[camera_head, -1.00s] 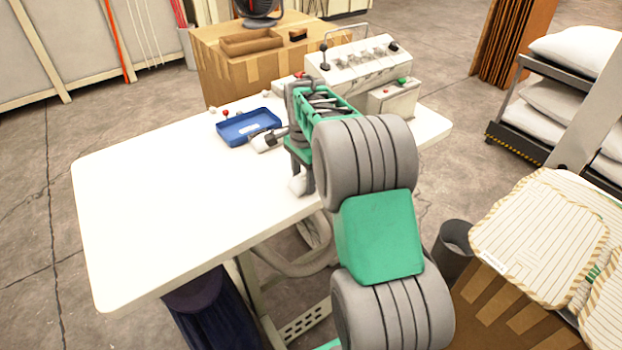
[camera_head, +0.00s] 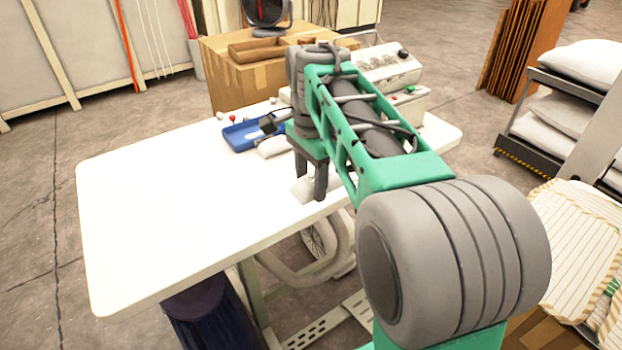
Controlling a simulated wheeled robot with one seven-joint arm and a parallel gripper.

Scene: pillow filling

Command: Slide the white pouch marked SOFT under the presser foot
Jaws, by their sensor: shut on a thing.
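My gripper (camera_head: 311,190) is low over the white table (camera_head: 170,210), near its front edge, with its two dark fingers pointing down. It is shut on a white pouch (camera_head: 300,189), which shows as a small pale patch around the fingertips. The pouch nearly merges with the white tabletop, and no SOFT marking is readable. I cannot tell whether the pouch touches the table. The presser foot is not visible; my arm covers much of the area behind the gripper.
A blue tray (camera_head: 240,136) lies behind and left of the gripper. A white machine box with knobs (camera_head: 388,72) stands at the back right, partly hidden by my arm. A cardboard box (camera_head: 235,82) is behind the table. The left tabletop is clear.

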